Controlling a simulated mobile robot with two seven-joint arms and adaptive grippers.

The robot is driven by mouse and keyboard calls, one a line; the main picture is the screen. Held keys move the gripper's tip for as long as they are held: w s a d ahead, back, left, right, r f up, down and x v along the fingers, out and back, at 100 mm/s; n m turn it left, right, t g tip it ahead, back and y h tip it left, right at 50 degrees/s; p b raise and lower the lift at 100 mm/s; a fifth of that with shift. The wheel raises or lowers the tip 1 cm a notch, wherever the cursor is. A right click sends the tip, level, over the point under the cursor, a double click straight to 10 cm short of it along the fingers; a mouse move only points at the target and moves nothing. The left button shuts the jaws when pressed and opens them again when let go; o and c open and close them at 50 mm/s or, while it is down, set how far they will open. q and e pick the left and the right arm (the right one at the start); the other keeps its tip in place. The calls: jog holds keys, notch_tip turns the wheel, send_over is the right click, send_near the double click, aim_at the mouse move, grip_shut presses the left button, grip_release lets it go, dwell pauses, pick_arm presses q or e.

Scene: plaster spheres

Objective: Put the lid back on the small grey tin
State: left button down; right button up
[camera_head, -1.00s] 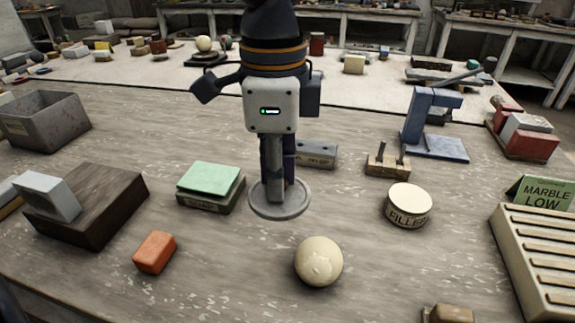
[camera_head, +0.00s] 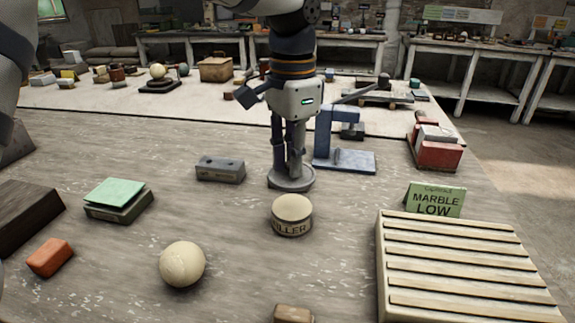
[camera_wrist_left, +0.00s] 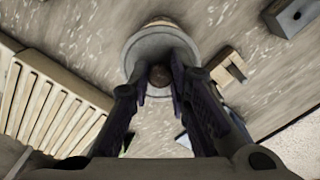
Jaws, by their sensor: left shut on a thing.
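My left gripper (camera_head: 291,172) is shut on a round grey lid (camera_head: 279,185) and holds it level, just beyond the tin in the head view. In the left wrist view, the lid (camera_wrist_left: 148,45) has a brown knob (camera_wrist_left: 160,76) between the fingers of my left gripper (camera_wrist_left: 162,80). A small round tin marked FILLER (camera_head: 292,222), with a pale cream top, stands upright on the bench. In the left wrist view, only a tan edge (camera_wrist_left: 158,22) shows past the lid, probably the tin. My right gripper is out of view.
A slatted wooden rack (camera_head: 455,270) and a green MARBLE LOW sign (camera_head: 435,200) stand at the right. A blue stand (camera_head: 345,160) is behind the gripper. A cream ball (camera_head: 182,264), an orange block (camera_head: 50,257) and a grey block (camera_head: 220,170) lie to the left.

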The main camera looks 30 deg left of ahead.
pick_arm(q)
jog(key=shift+w+d, duration=0.1)
jog(key=shift+w, duration=0.05)
jog(key=shift+f, duration=0.2)
jog(key=f, duration=0.4)
jog(key=shift+a+f, duration=0.15)
jog(key=shift+a, duration=0.05)
jog(key=shift+f, duration=0.85)
jog(key=shift+f, duration=0.15)
dwell(1.3)
jog(key=c, duration=0.9)
grip_release()
jog(key=shift+c, duration=0.2)
